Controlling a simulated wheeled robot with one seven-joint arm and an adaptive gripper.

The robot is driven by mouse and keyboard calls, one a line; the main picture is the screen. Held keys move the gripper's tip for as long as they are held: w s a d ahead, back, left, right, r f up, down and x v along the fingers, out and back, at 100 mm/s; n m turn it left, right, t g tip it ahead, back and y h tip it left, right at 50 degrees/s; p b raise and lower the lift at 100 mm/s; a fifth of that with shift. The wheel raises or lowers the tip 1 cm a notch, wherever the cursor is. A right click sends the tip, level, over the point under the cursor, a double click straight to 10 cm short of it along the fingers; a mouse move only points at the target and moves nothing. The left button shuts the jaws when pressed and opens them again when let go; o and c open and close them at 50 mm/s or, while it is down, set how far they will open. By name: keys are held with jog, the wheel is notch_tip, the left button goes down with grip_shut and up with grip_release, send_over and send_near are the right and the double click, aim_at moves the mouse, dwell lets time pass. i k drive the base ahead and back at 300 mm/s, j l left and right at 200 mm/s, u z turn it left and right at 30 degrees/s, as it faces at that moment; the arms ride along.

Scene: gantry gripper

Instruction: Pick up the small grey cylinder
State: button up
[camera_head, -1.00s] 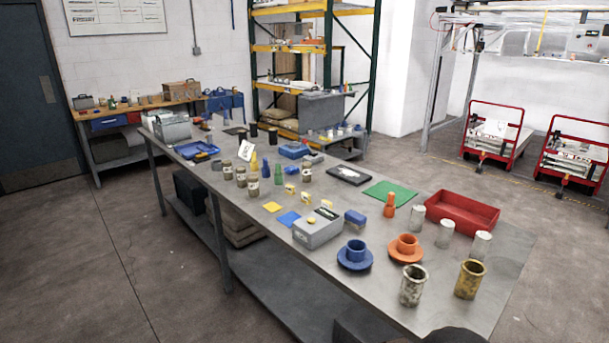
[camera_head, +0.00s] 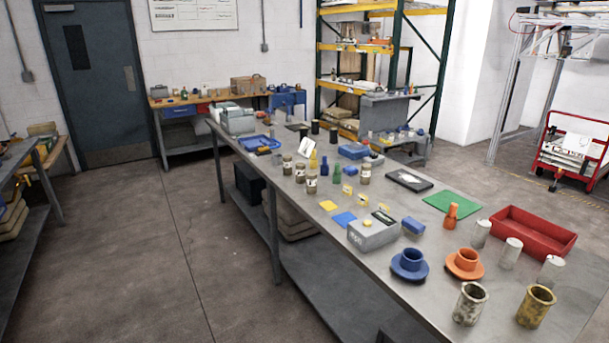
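No single small grey cylinder stands out. Three small pale grey-white cylinders stand upright by the red tray on the long metal table: one at the left (camera_head: 481,234), one in the middle (camera_head: 510,254) and one at the right (camera_head: 549,273). I cannot tell which of them, if any, the task names. A larger mottled grey cup (camera_head: 469,306) and a brass-coloured cup (camera_head: 535,308) stand near the table's front edge. My gripper is not in view.
The long table (camera_head: 305,222) holds a red tray (camera_head: 535,222), blue (camera_head: 410,266) and orange (camera_head: 464,265) cups on saucers, a grey box (camera_head: 373,234), a green mat (camera_head: 451,202) and several jars. The floor (camera_head: 150,235) left of the table is clear.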

aim_at(299, 166)
jog(key=z, duration=0.3)
jog(key=i+j+z, duration=0.35)
jog(key=j+z, duration=0.2)
jog(key=i+j+z, duration=0.25)
jog(key=j, duration=0.25)
jog(key=i+j, duration=0.15)
jog(key=j, duration=0.4)
jog(key=i+j+z, duration=0.1)
jog(key=j, duration=0.5)
jog(key=i+j, duration=0.15)
jog(key=j, duration=0.4)
jog(key=i+j+z, duration=0.1)
jog(key=j, duration=0.5)
jog(key=i+j, duration=0.15)
jog(key=j, duration=0.4)
